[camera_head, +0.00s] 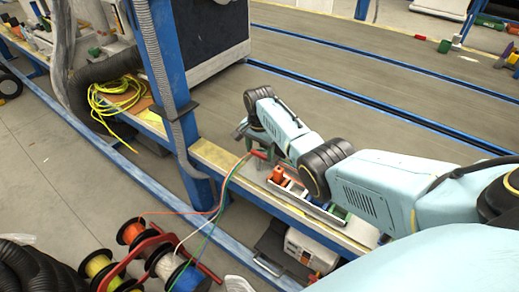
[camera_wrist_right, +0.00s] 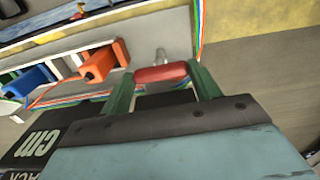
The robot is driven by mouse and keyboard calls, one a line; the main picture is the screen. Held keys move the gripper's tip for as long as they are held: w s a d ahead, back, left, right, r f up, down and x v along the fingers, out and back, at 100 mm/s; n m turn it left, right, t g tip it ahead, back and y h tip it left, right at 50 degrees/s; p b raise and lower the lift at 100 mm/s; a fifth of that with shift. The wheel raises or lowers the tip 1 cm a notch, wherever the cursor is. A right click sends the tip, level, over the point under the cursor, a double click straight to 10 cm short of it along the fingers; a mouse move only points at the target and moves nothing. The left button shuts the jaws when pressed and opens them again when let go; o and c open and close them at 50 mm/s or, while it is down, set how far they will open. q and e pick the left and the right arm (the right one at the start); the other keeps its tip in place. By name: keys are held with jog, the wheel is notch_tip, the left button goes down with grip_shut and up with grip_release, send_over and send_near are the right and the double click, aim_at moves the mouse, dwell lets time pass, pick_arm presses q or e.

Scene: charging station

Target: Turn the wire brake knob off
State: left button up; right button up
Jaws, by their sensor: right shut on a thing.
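The brake knob appears as a red, rounded bar (camera_wrist_right: 162,73) on a small metal stem in the right wrist view. My right gripper (camera_wrist_right: 159,76) has its two green fingers at the two ends of this red knob and is shut on it. In the head view the right arm comes in from the right and the gripper (camera_head: 264,146) is low over the bench; a bit of red (camera_head: 258,154) shows beside it. My left gripper is not in view.
Orange (camera_wrist_right: 97,62) and blue (camera_wrist_right: 28,80) wire clamps sit beside the knob. Colored wires (camera_head: 224,188) run from the spools (camera_head: 165,264) to the bench (camera_head: 219,158). A blue post (camera_head: 172,75) and a coiled yellow cable (camera_head: 112,98) stand left of my gripper.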

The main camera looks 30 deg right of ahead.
jog(key=n+p, duration=0.3)
jog(key=n, duration=0.3)
jog(key=shift+r+n+p, duration=0.1)
jog(key=shift+n+p, duration=0.2)
jog(key=shift+p, duration=0.1)
jog(key=shift+n, duration=0.9)
jog(key=n, duration=0.2)
jog(key=shift+n+p, duration=0.3)
jog(key=shift+p, duration=0.05)
jog(key=n, duration=0.2)
jog(key=shift+n, duration=1.4)
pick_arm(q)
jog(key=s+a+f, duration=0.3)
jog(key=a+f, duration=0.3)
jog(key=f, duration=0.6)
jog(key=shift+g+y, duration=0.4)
pick_arm(e)
jog(key=shift+n, duration=0.9)
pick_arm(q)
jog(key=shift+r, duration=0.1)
